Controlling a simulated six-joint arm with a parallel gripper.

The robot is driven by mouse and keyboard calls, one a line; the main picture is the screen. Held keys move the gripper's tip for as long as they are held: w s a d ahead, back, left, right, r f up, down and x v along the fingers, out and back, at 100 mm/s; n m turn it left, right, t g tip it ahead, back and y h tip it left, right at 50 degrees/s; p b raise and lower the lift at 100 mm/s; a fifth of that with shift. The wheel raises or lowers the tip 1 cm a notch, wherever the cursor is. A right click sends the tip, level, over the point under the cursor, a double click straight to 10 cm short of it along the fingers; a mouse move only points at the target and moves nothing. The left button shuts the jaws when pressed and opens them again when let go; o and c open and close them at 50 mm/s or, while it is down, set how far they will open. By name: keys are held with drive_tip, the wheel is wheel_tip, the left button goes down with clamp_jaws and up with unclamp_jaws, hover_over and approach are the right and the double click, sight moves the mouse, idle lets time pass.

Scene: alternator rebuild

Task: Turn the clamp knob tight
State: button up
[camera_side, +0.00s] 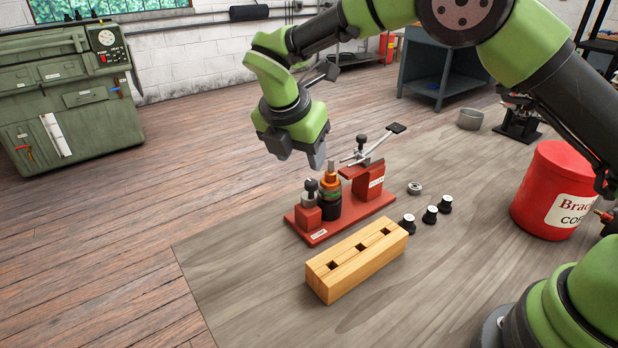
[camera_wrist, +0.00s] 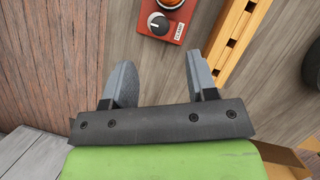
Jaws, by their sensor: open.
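The clamp knob (camera_side: 311,187) is a small dark knob on a pale post at the near-left end of the red fixture (camera_side: 320,236). In the wrist view the knob (camera_wrist: 160,24) looks round, black and grey, beside a small white label. The copper-and-black rotor (camera_side: 329,190) stands upright just behind it in the fixture; its orange top (camera_wrist: 170,3) is cut off by the wrist view's upper edge. My gripper (camera_side: 300,156) is open and empty, above the fixture and apart from the knob. Both fingers (camera_wrist: 158,60) show in the wrist view, with the knob beyond their tips.
A wooden block (camera_side: 355,265) with square holes lies in front of the fixture. A metal lever arm (camera_side: 372,152) rises at the fixture's far end. Several small dark parts (camera_side: 430,214) and a metal ring (camera_side: 415,188) lie to the right. A red can (camera_side: 556,190) stands farther right.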

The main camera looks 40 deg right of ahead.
sight(310, 183)
drive_tip(key=x, duration=0.7)
drive_tip(key=shift+f, duration=0.3)
drive_tip(key=c, duration=0.9)
